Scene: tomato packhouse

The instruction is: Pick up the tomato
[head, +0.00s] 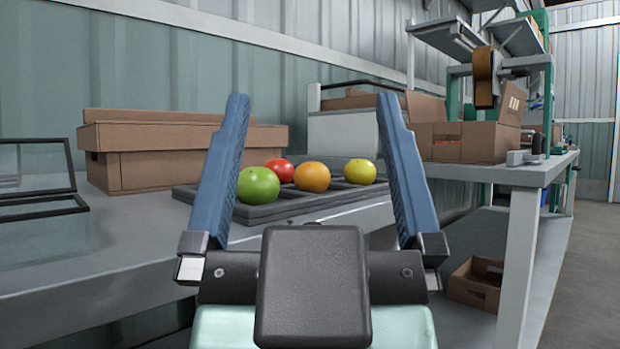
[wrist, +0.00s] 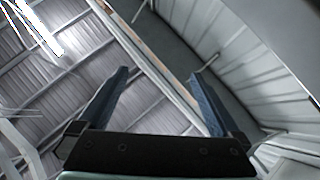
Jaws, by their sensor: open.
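Several tomatoes rest in a dark tray (head: 270,212) on the grey bench in the head view: a green tomato (head: 258,186) at the left, a red tomato (head: 279,170) behind it, an orange tomato (head: 312,177) in the middle and a yellow tomato (head: 359,171) at the right. My gripper (head: 308,98) is open and empty. Its two blue fingers point up, nearer the camera than the tray, with the tomatoes seen between them. In the wrist view my gripper (wrist: 163,80) points at the roof and wall, and no tomato shows there.
A closed cardboard box (head: 150,160) stands at the back left of the bench (head: 130,262). A glass-sided case (head: 38,200) is at the far left. An open carton (head: 465,142) and a tape machine stand on the right-hand table. A small box (head: 474,284) sits on a low shelf.

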